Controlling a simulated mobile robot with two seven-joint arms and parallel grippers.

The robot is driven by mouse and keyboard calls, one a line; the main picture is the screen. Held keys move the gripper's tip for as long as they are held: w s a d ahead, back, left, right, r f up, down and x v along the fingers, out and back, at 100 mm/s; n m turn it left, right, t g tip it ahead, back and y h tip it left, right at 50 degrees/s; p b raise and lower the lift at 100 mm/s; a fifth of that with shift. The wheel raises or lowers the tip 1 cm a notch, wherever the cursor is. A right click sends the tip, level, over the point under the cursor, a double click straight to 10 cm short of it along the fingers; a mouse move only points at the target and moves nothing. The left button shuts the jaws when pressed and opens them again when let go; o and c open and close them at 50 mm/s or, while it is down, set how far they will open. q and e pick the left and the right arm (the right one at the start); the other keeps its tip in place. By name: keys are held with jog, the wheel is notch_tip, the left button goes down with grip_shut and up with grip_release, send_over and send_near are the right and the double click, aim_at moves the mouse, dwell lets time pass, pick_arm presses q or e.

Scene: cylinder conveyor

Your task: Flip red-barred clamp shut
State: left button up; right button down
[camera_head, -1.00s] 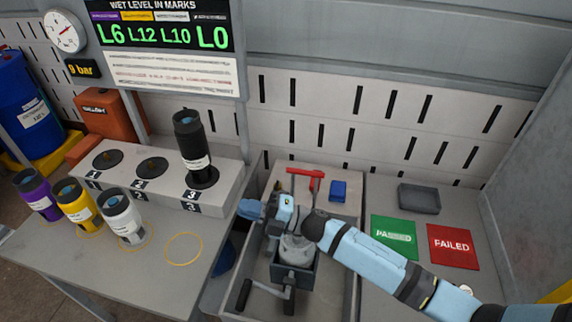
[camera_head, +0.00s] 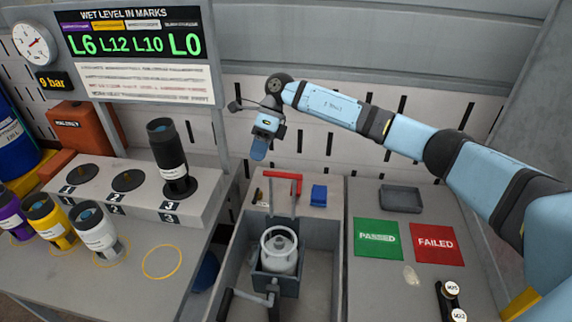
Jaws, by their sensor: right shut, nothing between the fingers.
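The clamp's red bar (camera_head: 283,175) stands raised on two thin grey uprights at the back of an open grey tank (camera_head: 324,238). In front of it, inside the tank, a grey metal cylinder (camera_head: 280,256) with a ring-shaped top sits upright in a dark holder. My right gripper (camera_head: 260,149) is shut and empty, held in the air above and slightly left of the red bar, apart from it. Its arm comes in from the right. My left gripper is not in view.
A blue block (camera_head: 319,195) lies right of the red bar. Green PASSED (camera_head: 377,239) and red FAILED (camera_head: 438,244) mats and a grey tray (camera_head: 400,199) lie on the right. Purple, yellow and white cylinders (camera_head: 97,231) stand left; a black cylinder (camera_head: 170,160) stands on station 3.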

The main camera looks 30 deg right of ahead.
jog(key=w+d+r+h, duration=0.3)
jog(key=d+r, duration=0.3)
jog(key=d, duration=0.4)
jog(key=shift+d+h+b, duration=0.3)
jog(key=shift+d+h, duration=0.05)
jog(key=shift+h, duration=0.35)
jog(key=shift+s, duration=0.1)
jog(key=s+a+f+p, duration=0.4)
jog(key=s+f, duration=0.1)
jog(key=f, duration=0.4)
jog(key=shift+s+a+f, duration=0.25)
jog(key=shift+s+f, duration=0.1)
jog(key=shift+s, duration=0.05)
jog(key=shift+t, duration=0.3)
